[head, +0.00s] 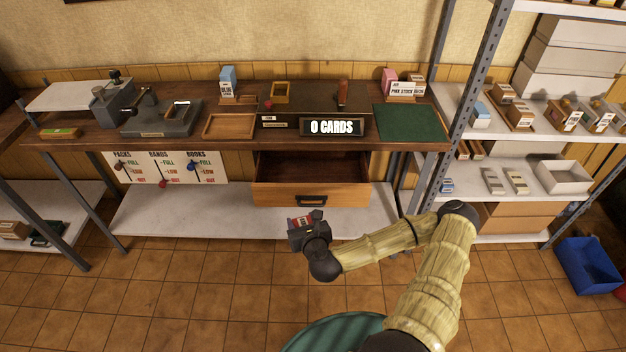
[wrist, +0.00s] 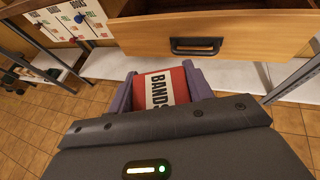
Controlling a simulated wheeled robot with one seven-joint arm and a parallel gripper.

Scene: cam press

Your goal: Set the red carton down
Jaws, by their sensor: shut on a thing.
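The red carton (wrist: 163,87) shows in the wrist view with a white label reading "BANDS". My gripper (wrist: 160,92) is shut on it, one finger along each side. Its lower part is hidden behind the gripper body.
A pale lower shelf (head: 180,215) is mostly clear. Metal shelving stands right, with a blue bin (head: 588,265) on the floor.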

